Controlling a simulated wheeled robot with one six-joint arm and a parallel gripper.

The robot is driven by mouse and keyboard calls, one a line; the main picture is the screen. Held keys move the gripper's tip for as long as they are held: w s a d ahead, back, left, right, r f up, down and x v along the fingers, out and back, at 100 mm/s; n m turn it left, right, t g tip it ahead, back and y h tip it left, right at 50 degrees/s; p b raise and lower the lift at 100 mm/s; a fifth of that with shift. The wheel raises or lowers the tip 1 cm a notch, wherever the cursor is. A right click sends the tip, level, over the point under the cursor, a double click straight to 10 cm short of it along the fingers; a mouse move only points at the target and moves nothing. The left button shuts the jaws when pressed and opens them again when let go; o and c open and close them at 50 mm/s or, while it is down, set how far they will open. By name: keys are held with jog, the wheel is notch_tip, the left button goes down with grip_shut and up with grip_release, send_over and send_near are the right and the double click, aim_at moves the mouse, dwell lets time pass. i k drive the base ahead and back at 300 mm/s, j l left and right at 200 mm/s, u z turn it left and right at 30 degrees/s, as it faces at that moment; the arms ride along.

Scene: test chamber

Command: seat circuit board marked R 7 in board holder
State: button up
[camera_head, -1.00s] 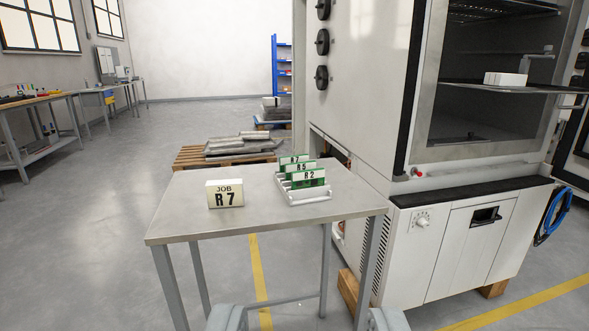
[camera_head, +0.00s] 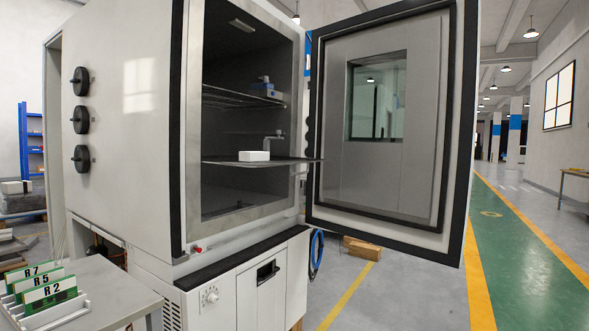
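The circuit board marked R 7 (camera_head: 36,270) stands at the back of a white rack (camera_head: 66,312) at the lower left, on the table's edge. The green boards marked R 5 (camera_head: 40,281) and R 2 (camera_head: 52,294) stand in front of it and hide most of it. A small white block (camera_head: 254,156), which may be the board holder, sits on the middle shelf inside the open chamber. A grey bracket stands behind it. Its slot, if any, is too small to see. My gripper is not in view.
The chamber's door (camera_head: 390,130) is swung wide open to the right. A wire shelf (camera_head: 240,97) with a blue item lies above the middle shelf (camera_head: 290,160). The table (camera_head: 110,285) stands close to the chamber's left front.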

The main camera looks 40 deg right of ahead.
aim_at(253, 160)
jog(key=i+l, duration=0.25)
jog(key=i, duration=0.25)
jog(key=i+l, duration=0.2)
jog(key=i, duration=0.3)
jog(key=i+l, duration=0.25)
jog(key=i, duration=0.25)
